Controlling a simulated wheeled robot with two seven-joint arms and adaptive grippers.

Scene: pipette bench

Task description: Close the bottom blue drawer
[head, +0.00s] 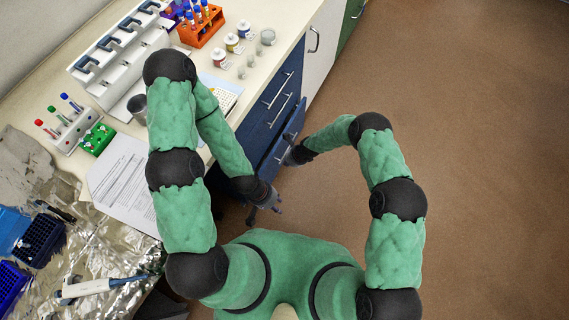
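The blue drawer cabinet (263,112) stands under the bench, with silver bar handles on its fronts. The bottom blue drawer (291,131) is pulled out, its front standing out from the fronts above. My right gripper (291,158) is at the near end of that drawer front, by its handle; its fingers are small and dark, and I cannot tell whether they touch it. My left gripper (265,211) is lower in the view, apart from the drawer, with its fingers spread and nothing between them. My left forearm hides part of the cabinet's near side.
The bench top (262,73) holds an orange tube rack (203,27), several small jars, a pipette stand (115,50) and a paper sheet (122,180). A white cabinet (321,50) adjoins the blue one. The brown floor (470,130) at right is clear.

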